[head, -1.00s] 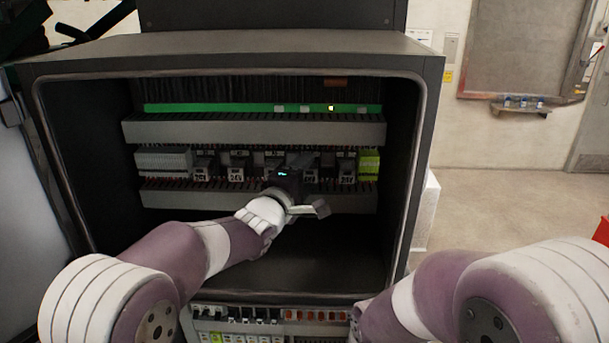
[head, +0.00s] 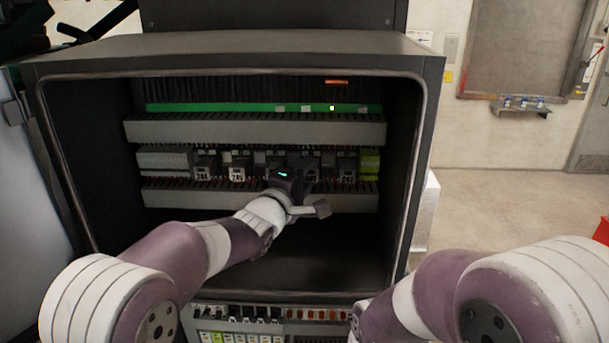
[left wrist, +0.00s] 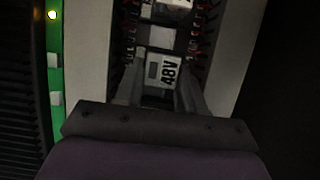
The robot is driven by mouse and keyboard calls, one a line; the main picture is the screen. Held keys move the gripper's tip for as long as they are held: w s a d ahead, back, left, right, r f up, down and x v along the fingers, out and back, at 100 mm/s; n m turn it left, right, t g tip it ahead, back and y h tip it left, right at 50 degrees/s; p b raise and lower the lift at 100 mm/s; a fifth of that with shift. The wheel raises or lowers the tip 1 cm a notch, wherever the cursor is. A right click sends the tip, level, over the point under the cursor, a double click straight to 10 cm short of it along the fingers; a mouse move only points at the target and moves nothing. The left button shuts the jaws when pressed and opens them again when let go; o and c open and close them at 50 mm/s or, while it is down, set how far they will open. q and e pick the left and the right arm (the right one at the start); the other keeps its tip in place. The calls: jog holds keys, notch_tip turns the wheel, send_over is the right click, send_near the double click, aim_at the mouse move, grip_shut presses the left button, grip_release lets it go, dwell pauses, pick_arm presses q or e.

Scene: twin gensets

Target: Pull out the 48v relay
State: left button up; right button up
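The 48V relay (left wrist: 168,72) shows its white "48V" label in the left wrist view, seated in its row. My left gripper (left wrist: 163,85) reaches it from the front, with one grey finger on each side of the relay. The fingers look open around it; I cannot tell whether they touch it. In the head view my left gripper (head: 300,184) is inside the cabinet, in front of the middle relay row, and covers part of that row. My right gripper is not in view; only my right arm shows.
The dark cabinet (head: 235,55) has walls and a rim around my left arm. Grey ducts (head: 250,131) run above and below the relay row. Relays labelled 24V (head: 237,172) stand to the left. A green strip (head: 210,107) with a yellow light is above. The cabinet floor is clear.

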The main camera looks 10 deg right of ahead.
pick_arm(q)
jog(key=shift+s+r, duration=0.1)
jog(key=shift+r, duration=0.05)
grip_shut()
jog(key=shift+s+b, duration=0.2)
jog(key=shift+b, duration=0.2)
jog(key=shift+s+a+b, duration=0.25)
jog(key=shift+s+b, duration=0.15)
jog(key=shift+s, duration=0.35)
jog(key=s+b, duration=0.1)
jog(key=s, duration=0.1)
jog(key=s+a+b, duration=0.1)
jog(key=s+b, duration=0.1)
jog(key=shift+s+a, duration=0.2)
jog(key=shift+s, duration=0.15)
